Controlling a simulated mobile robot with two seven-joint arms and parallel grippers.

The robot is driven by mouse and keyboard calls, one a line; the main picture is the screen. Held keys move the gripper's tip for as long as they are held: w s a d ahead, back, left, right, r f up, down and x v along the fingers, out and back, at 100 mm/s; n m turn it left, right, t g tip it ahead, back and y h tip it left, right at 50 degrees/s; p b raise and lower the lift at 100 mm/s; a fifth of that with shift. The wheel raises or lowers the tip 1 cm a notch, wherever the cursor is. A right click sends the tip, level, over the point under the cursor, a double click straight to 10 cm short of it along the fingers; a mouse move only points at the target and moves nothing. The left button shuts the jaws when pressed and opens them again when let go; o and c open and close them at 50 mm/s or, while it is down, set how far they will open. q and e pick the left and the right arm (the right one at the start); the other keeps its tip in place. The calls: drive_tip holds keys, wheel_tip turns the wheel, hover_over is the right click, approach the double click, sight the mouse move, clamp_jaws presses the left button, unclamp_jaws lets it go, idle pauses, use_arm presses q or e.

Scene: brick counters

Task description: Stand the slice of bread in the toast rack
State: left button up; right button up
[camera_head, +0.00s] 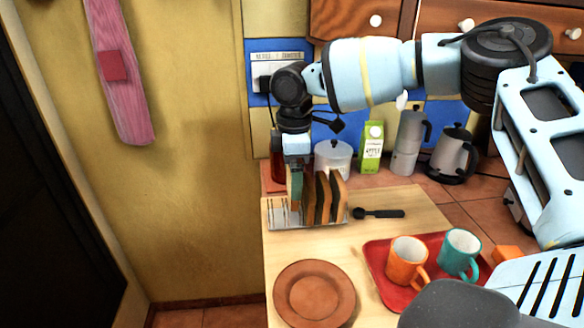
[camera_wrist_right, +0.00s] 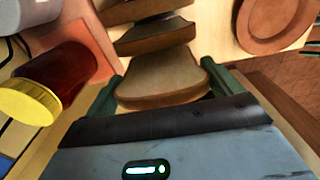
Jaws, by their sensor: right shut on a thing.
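My right gripper (camera_head: 296,190) reaches down over the toast rack from above. In the right wrist view its green fingers (camera_wrist_right: 167,82) are shut on the opposite edges of a slice of bread (camera_wrist_right: 160,78). The metal toast rack (camera_head: 280,213) stands on the wooden board at the back left. The held slice is upright at the rack, left of the other slices, mostly hidden by the near finger in the head view. I cannot tell whether its bottom edge rests in the rack. More slices (camera_head: 324,198) stand in the rack's right part. My left gripper is out of view.
A black spoon (camera_head: 380,213) lies right of the rack. A brown plate (camera_head: 314,294) and a red tray (camera_head: 378,262) with orange and teal mugs are in front. A red jar with yellow lid (camera_wrist_right: 32,102), a white canister (camera_head: 333,158), a green carton (camera_head: 371,148) and pots stand behind.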

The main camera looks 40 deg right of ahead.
drive_tip(key=shift+f+b, duration=0.7)
drive_tip(key=shift+f, duration=1.2)
drive_tip(key=o, duration=0.8)
drive_tip(key=shift+c, duration=0.2)
drive_tip(key=shift+r, duration=3.95)
drive_tip(key=shift+d, duration=0.1)
